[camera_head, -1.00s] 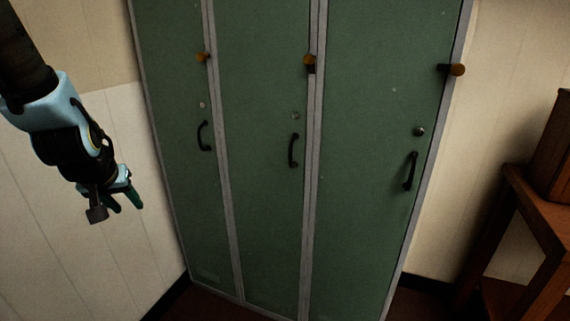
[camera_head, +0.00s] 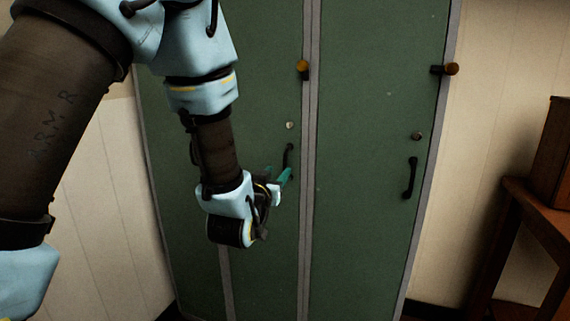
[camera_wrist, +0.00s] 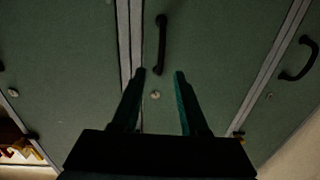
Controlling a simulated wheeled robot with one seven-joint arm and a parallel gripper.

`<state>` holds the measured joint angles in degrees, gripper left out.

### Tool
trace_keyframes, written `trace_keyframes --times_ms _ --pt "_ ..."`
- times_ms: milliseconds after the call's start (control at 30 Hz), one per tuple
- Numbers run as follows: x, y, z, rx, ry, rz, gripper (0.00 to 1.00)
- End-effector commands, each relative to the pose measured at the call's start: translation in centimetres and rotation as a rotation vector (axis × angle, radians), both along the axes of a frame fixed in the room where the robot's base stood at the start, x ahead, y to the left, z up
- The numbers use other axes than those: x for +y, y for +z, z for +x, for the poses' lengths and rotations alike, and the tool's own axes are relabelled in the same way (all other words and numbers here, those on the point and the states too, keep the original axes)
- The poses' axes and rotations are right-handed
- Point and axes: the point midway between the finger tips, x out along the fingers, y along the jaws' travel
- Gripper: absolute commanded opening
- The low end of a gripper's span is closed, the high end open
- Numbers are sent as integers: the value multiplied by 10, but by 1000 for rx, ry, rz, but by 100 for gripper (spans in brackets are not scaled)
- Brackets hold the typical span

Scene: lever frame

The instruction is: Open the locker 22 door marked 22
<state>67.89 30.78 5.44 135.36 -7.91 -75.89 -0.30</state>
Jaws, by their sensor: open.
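A row of tall green locker doors stands ahead; I can read no number 22 on any of them. The middle door (camera_head: 265,90) has a black bar handle (camera_head: 289,158) and a round lock (camera_head: 290,125) above it. My gripper (camera_head: 284,180) is in front of this door, close to the handle's lower part, which it partly hides. In the wrist view, which looks upside down, my open, empty gripper (camera_wrist: 160,73) points at the same handle (camera_wrist: 161,45), which lies just beyond the fingertips. I cannot tell whether they touch. The left door's handle is hidden by my arm in the head view.
The right door (camera_head: 370,100) has its own handle (camera_head: 411,178) and a turn knob (camera_head: 446,69) at its edge. Another turn knob (camera_head: 303,68) sits high on the middle door's edge. A wooden table (camera_head: 530,210) stands at the right by the wall.

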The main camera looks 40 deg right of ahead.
Motion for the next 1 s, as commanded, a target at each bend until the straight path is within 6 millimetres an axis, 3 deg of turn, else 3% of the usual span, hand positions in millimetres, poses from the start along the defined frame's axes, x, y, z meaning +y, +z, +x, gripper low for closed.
trace_keyframes --times_ms 200,400,833,1000 --pt "-35 1 25 1 1 1 44" --pt "-56 1 39 0 1 1 44" --pt "-64 0 45 1 1 2 44" --pt "-64 0 45 1 1 2 24"
